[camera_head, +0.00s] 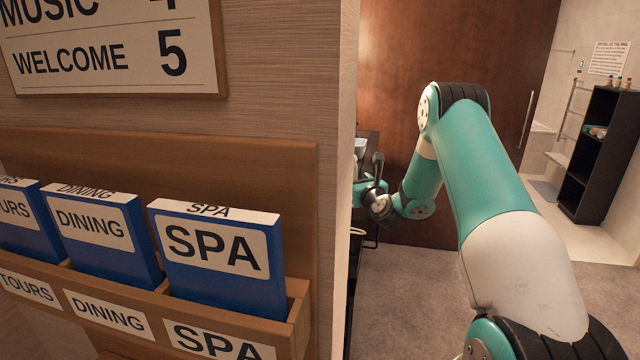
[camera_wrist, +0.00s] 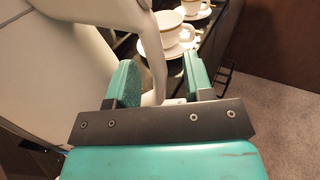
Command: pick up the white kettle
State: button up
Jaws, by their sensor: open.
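The white kettle (camera_wrist: 60,50) fills the left of the wrist view, its pale body cut off by the frame edge. Its handle (camera_wrist: 154,60) comes down on the right side of the body. My gripper (camera_wrist: 158,72) is open, with one teal finger on each side of the lower handle. A gap shows between the handle and the right finger; contact with the left finger cannot be told. In the head view my gripper (camera_head: 364,190) is partly hidden by the wall corner, and the kettle cannot be made out.
White cups (camera_wrist: 168,30) on saucers stand on a dark shelf just beyond the right finger. In the head view a wall panel (camera_head: 338,120) with a rack of blue booklets (camera_head: 222,255) blocks the left. Carpet (camera_head: 420,290) lies clear beneath my arm.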

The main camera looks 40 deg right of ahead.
jog(key=x, duration=0.1)
jog(key=p+x, duration=0.1)
jog(key=shift+w+r, duration=0.25)
jog(key=shift+w, duration=0.1)
jog(key=shift+w+d+f, duration=0.15)
jog(key=shift+w+d, duration=0.05)
jog(key=shift+w, duration=0.25)
grip_shut()
dwell(0.7)
jog(key=shift+w+r, duration=0.1)
jog(key=shift+r, duration=0.15)
